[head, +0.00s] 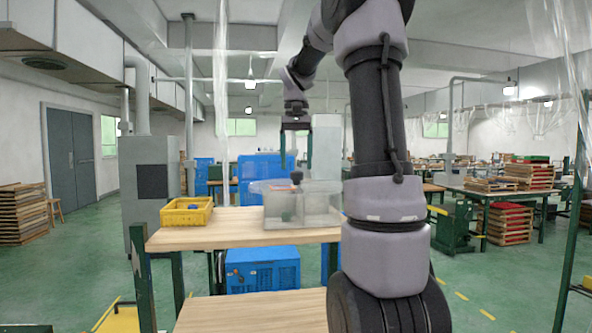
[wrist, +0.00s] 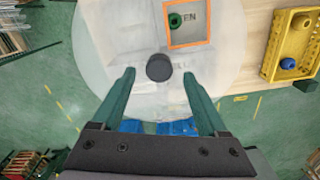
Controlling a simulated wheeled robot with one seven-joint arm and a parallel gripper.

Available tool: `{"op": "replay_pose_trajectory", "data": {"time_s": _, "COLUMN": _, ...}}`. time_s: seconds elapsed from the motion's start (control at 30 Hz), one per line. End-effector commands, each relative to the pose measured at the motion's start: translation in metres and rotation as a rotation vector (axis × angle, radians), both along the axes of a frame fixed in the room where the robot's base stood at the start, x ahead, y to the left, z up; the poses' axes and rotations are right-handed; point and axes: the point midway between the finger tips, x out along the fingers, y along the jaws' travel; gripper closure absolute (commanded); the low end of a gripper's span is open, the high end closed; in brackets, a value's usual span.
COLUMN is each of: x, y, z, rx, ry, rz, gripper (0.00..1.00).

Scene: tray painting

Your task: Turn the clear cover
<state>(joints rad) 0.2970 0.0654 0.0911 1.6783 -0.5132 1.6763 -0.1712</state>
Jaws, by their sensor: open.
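The clear round cover (head: 268,186) lies on top of a clear box (head: 315,212) on the wooden table. A dark knob (head: 297,176) stands up from the cover; in the wrist view the knob (wrist: 160,68) shows from above. The cover (wrist: 112,45) has an orange-framed rectangle (wrist: 168,38) with partly visible letters, and a green ring-like item (wrist: 176,20) shows within the frame. My gripper (head: 296,152) points down above the knob. In the wrist view its fingers (wrist: 158,76) are apart, one toward each side of the knob, touching nothing visible.
A yellow crate (head: 178,217) with a blue item stands left of the box; the wrist view shows the crate (wrist: 269,66) at right. Blue crates (head: 262,268) sit below the table. Wood tabletop (head: 225,236) is bare between crate and box.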

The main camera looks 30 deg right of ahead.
Motion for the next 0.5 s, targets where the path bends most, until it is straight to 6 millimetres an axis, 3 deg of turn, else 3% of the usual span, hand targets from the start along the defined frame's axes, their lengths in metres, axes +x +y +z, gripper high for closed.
{"op": "replay_pose_trajectory", "data": {"time_s": 0.2, "x": 0.000, "y": 0.000, "z": -0.023, "rx": 0.000, "ry": 0.000, "rz": 0.000, "gripper": 0.24}}
{"op": "replay_pose_trajectory", "data": {"time_s": 0.5, "x": 0.000, "y": 0.000, "z": -0.027, "rx": -0.001, "ry": -0.001, "rz": 0.000, "gripper": 0.24}}
